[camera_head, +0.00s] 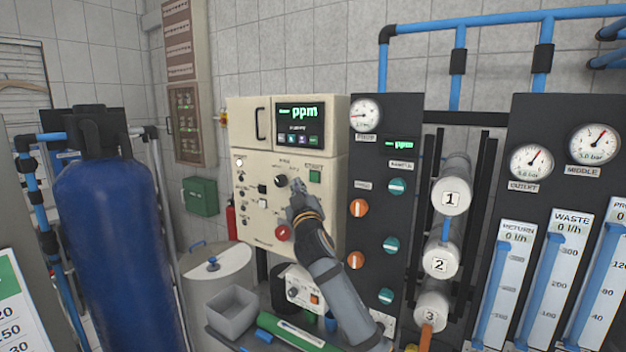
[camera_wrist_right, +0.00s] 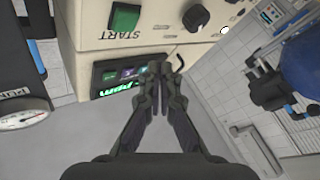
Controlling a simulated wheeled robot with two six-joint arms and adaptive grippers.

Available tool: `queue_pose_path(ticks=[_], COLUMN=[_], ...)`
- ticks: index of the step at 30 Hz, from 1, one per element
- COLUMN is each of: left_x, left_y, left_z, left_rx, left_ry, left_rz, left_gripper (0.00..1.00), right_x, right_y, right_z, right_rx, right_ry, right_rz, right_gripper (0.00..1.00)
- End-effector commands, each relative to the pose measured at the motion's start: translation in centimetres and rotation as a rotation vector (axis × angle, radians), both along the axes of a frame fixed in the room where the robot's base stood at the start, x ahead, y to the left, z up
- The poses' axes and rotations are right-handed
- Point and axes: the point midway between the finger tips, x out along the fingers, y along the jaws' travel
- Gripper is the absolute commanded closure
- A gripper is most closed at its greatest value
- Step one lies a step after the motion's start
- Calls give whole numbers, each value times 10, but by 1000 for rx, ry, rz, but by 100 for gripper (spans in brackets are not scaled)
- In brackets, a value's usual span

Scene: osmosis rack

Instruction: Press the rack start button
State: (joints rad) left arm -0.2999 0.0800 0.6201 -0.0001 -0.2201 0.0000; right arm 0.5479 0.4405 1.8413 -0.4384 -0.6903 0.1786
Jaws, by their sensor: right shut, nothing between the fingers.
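The start button is a green square on the cream control cabinet, at the right of its panel in the head view (camera_head: 315,177), with a label above it. In the right wrist view the button (camera_wrist_right: 125,17) is at the top left, beside the word START. My right gripper (camera_head: 297,187) is shut and empty in front of the panel, a little left of and below the button. In the wrist view its fingertips (camera_wrist_right: 166,68) are together, to the right of and below the button. I cannot tell whether they touch the panel. My left gripper is not in view.
Around the gripper are a black knob (camera_head: 281,181) and a red button (camera_head: 282,233). A lit ppm display (camera_head: 299,112) is above. A dark valve panel (camera_head: 373,225) stands right of the cabinet. A blue tank (camera_head: 115,240) stands at left, and a grey bin (camera_head: 232,312) below.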

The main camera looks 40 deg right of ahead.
Motion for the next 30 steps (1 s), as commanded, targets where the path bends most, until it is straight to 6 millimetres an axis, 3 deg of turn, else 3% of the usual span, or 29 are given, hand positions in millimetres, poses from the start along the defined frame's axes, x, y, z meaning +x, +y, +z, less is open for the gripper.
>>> queue_pose_path(ticks=[6, 12, 30], left_x=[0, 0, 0], left_y=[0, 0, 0], left_z=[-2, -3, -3], left_rx=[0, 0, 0], left_ry=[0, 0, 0], left_rz=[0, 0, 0], left_gripper=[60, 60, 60], right_x=[11, 17, 18], right_y=[-28, -42, -45], right_z=[0, 0, 0], right_rx=[-1, 0, 2], right_ry=[0, -2, -1], right_rz=[-1, 0, 1], right_gripper=[100, 100, 100])
